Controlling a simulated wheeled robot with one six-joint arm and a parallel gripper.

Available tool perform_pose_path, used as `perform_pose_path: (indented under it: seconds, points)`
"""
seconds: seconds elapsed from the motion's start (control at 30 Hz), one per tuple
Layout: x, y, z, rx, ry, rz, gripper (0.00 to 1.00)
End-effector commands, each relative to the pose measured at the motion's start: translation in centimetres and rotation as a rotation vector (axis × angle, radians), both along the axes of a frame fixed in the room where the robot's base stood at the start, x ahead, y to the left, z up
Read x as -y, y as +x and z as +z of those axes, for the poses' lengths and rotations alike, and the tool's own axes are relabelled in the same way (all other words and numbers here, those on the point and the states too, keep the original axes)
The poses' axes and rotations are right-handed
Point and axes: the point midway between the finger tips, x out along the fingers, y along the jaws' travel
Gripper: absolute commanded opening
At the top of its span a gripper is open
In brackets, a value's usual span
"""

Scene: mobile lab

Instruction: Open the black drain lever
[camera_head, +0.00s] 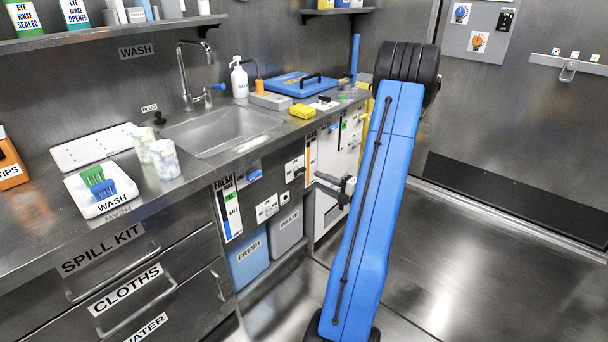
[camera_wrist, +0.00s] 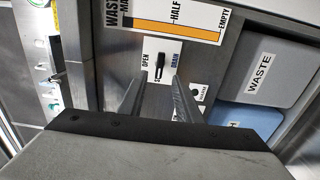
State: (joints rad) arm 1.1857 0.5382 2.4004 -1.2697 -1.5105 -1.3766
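The black drain lever (camera_wrist: 160,66) stands on a small white plate (camera_wrist: 150,48) in the wrist view. The plate reads OPEN toward its upper left, DRAIN on the right, and a partly hidden word starting with S below. The lever lies lengthwise between these ends; I cannot tell its exact setting. My gripper (camera_wrist: 158,82) is open, with one finger on each side of the lever in the picture and nothing visibly held. Contact with the lever cannot be made out.
A WASTE gauge (camera_wrist: 172,24) with an orange bar is beside the lever plate. Bins marked WASTE (camera_head: 288,230) and FRESH (camera_head: 249,257) stand under the counter (camera_head: 225,165). The floor (camera_head: 470,270) at right is clear.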

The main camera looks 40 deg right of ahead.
Motion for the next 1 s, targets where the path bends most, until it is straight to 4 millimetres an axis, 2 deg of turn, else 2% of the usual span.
perform_pose_path:
  seconds: [0.3, 0.5, 0.7, 1.0]
  points:
    - [-0.5, 5.0, 0.0, 0.000, -0.002, 0.003, 0.31]
    - [-0.7, 7.4, 0.0, -0.001, 0.000, 0.002, 0.31]
    - [-0.7, 8.7, 0.0, 0.000, 0.000, 0.001, 0.31]
    - [-0.7, 8.8, 0.0, -0.001, 0.000, 0.000, 0.31]
